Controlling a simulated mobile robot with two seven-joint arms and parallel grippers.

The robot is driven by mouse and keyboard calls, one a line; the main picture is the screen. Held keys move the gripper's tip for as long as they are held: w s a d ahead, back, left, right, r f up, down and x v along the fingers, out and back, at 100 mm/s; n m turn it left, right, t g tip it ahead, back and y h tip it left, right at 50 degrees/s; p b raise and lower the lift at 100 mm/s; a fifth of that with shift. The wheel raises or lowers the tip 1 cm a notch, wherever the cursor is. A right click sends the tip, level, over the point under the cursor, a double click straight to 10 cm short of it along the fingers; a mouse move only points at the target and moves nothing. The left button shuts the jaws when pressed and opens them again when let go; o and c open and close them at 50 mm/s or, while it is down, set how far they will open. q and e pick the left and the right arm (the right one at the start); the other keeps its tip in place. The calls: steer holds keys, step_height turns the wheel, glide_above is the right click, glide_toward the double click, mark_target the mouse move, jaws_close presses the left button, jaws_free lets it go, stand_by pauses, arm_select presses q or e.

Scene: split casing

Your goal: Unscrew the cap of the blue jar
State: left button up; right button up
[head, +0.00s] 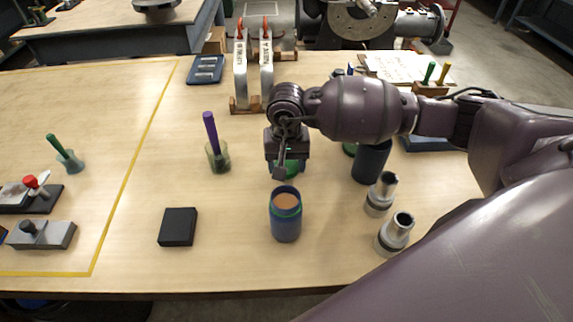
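The blue jar (286,223) stands upright on the table's front middle. Its mouth looks open, with a green band at the rim and brown inside. My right gripper (285,166) points down just behind the jar, apart from it. The near finger covers part of this piece, and the far finger is hidden. My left gripper is not in view.
A black block (178,227) lies left of the jar. A cup with a purple stick (211,134) stands behind left. Two grey metal fittings (395,234) (381,194) and a dark cup (370,162) stand right. The front-middle table is otherwise clear.

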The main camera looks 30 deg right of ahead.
mark_target(287, 165)
steer(key=shift+f, duration=0.5)
steer(key=shift+f, duration=0.15)
steer(key=o, duration=1)
step_height(287, 165, up, 12)
steer(key=shift+r, duration=0.2)
